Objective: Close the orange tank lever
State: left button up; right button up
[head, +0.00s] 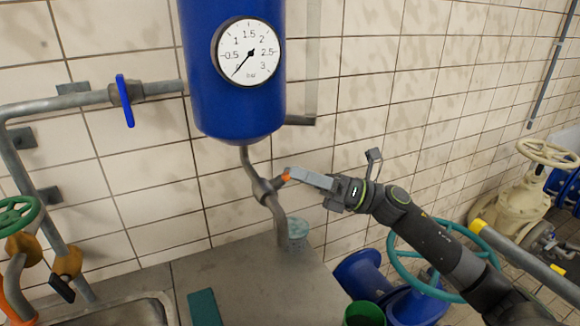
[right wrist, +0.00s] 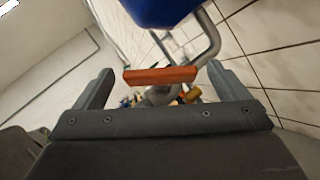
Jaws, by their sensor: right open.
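The orange tank lever (right wrist: 160,76) sits on a grey valve in the pipe below the blue tank (head: 232,75). In the head view only a small orange bit of the lever (head: 285,178) shows beside my right gripper (head: 292,174). The right gripper is open, with its fingertips at the lever. In the right wrist view the lever lies crosswise between the two spread fingers, with gaps at both ends. Whether a finger touches it I cannot tell. My left gripper is in neither view.
A blue-handled valve (head: 125,98) sits on the pipe at left. A grey counter (head: 260,295) with a sink (head: 110,310) lies below. A teal handwheel (head: 400,255) stands right of the counter, below my right arm. A tiled wall stands close behind.

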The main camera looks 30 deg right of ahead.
jog(key=shift+p+x, duration=0.35)
jog(key=shift+x, duration=0.8)
jog(key=shift+c, duration=0.2)
jog(key=c, duration=0.9)
